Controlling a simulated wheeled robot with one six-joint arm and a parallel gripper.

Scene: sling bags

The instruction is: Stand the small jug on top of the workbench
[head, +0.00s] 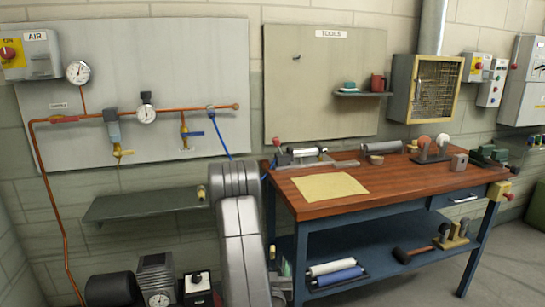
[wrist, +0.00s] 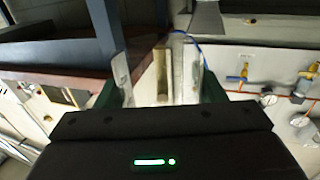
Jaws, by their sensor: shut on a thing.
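My gripper (wrist: 162,88) shows in the wrist view, shut on a narrow tan and pale thing, which I take to be the small jug (wrist: 160,76). It is seen close and partly cut off by the fingers, so its full shape and tilt are unclear. In the head view my arm hides the gripper. The workbench (head: 420,184) has a red-brown wooden top and a blue frame, and stands right of my arm. Its wooden edge also shows at the left of the wrist view (wrist: 62,74), so the held thing is beside the bench, not on it.
A yellow sheet (head: 330,187) lies on the bench's front left, with bare wood to its right. Tools and a grinder (head: 432,148) line the back. A wall shelf (head: 140,204) is left of my arm. A red mug (head: 378,82) stands on a small shelf above the bench.

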